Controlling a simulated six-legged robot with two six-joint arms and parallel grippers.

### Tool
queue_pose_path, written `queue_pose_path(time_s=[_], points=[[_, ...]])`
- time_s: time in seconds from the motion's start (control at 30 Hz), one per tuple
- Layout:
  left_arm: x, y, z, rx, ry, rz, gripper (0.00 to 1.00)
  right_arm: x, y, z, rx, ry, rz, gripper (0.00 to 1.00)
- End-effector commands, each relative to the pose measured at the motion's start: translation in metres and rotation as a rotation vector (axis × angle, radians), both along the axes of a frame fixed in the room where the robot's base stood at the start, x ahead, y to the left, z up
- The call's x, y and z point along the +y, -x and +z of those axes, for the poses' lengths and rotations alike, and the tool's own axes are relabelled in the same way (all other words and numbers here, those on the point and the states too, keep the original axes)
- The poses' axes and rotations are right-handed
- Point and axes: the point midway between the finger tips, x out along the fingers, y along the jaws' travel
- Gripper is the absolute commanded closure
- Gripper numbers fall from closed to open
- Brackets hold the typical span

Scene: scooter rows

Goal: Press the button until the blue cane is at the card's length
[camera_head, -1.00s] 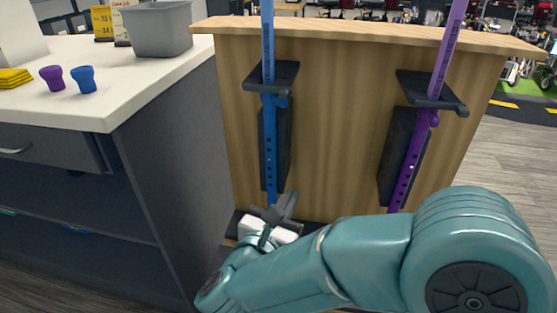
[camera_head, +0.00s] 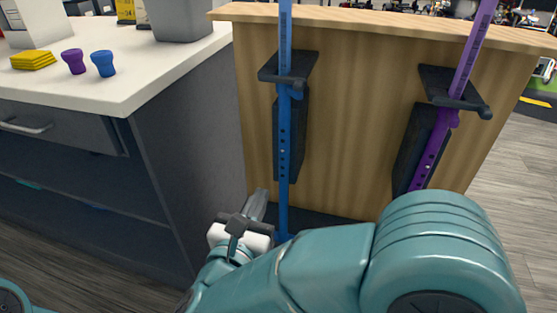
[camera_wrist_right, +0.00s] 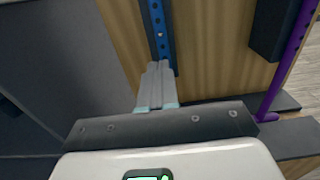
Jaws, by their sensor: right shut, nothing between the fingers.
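The blue cane (camera_head: 284,150) stands upright against the wooden panel, with a row of small holes down its lower tube. A small light dot on that tube may be its button. In the right wrist view the cane (camera_wrist_right: 158,30) runs down behind my fingertips. My right gripper (camera_head: 261,194) is shut and empty, low and just left of the cane; it also shows in the right wrist view (camera_wrist_right: 157,66). I cannot tell whether it touches the cane. A yellow card (camera_head: 125,10) is cut off at the top edge, its writing unreadable. My left gripper is out of view.
A purple cane (camera_head: 432,155) stands right of the blue one. Black brackets (camera_head: 303,65) stick out from the wooden panel (camera_head: 350,120). The white counter (camera_head: 110,90) on the left holds a grey bin (camera_head: 182,20), blue cup (camera_head: 103,64), purple cup (camera_head: 73,61) and yellow stack (camera_head: 33,60).

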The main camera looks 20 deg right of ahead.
Motion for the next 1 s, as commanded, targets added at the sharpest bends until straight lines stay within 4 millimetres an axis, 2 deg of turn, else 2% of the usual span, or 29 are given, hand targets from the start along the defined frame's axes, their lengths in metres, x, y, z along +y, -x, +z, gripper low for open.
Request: queue_pose_path(time_s=[0.3, 0.5, 0.7, 1.0], points=[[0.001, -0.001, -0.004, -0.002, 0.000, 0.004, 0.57, -0.043, -0.058, -0.001, 0.000, -0.002, -0.005, 1.00], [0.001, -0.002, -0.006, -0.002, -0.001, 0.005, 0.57, -0.062, -0.086, -0.001, 0.000, 0.000, -0.003, 1.00], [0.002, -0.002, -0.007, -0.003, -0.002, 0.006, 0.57, -0.070, -0.099, 0.000, 0.000, 0.000, -0.001, 1.00], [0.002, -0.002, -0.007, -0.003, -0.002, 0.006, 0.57, -0.070, -0.100, 0.000, 0.000, 0.000, 0.000, 1.00]])
